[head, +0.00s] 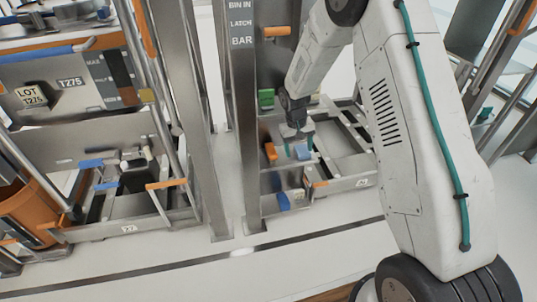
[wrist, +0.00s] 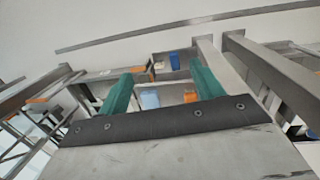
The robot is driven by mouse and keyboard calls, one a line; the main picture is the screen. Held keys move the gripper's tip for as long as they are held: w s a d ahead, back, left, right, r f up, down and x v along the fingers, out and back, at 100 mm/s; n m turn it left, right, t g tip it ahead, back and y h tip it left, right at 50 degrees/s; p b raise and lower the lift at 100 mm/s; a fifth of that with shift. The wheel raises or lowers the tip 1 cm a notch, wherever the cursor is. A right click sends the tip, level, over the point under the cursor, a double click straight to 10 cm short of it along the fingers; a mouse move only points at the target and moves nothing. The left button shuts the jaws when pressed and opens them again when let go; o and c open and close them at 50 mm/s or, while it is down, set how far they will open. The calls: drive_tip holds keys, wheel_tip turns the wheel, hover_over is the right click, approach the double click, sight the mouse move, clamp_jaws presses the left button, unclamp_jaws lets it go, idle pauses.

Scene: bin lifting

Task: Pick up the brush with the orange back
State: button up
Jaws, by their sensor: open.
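An orange-topped piece (head: 270,152), which looks like the orange-backed brush, lies in the metal tray (head: 345,184) low in the right-hand rack. Its bristles cannot be made out. In the wrist view an orange piece (wrist: 190,97), seemingly the same one, shows beside the right finger. My gripper (head: 299,148) has green fingers, open and with nothing held. It points down over the tray, right of the orange piece in the head view. A pale blue block (wrist: 149,98) shows between the fingers in the wrist view (wrist: 160,80).
A steel post (head: 241,110) stands left of the tray, with a green block (head: 266,98) beside it. A blue piece (head: 283,201) sits at the tray's front. A second rack with a tray (head: 130,228) and an orange bin (head: 32,205) stand left. The front floor is clear.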

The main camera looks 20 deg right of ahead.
sight(272, 150)
drive_tip(key=w+f+t, duration=0.1)
drive_tip(key=w+f, duration=0.4)
drive_tip(key=f, duration=0.1)
drive_tip(key=w+a+f+t, duration=0.1)
drive_tip(key=w+f+t, duration=0.1)
drive_tip(key=w+f, duration=0.4)
drive_tip(key=w+a+f+t, duration=0.1)
drive_tip(key=w+f+t, duration=0.1)
drive_tip(key=w+f, duration=0.4)
drive_tip(key=shift+a+f+y, duration=0.2)
drive_tip(key=shift+a+y, duration=0.05)
drive_tip(key=shift+y, duration=0.15)
drive_tip(key=shift+t, duration=0.8)
drive_tip(key=w+r, duration=0.2)
drive_tip(key=w, duration=0.1)
drive_tip(key=shift+w+a+r, duration=0.1)
drive_tip(key=shift+a+r, duration=0.05)
drive_tip(key=shift+a, duration=0.2)
drive_tip(key=shift+w+f, duration=0.2)
drive_tip(key=shift+w, duration=0.05)
drive_tip(key=x, duration=0.7)
drive_tip(key=shift+w+a, duration=0.2)
drive_tip(key=shift+a, duration=0.1)
drive_tip(key=shift+d, duration=0.3)
drive_tip(key=c, duration=1.2)
drive_tip(key=shift+r, duration=0.15)
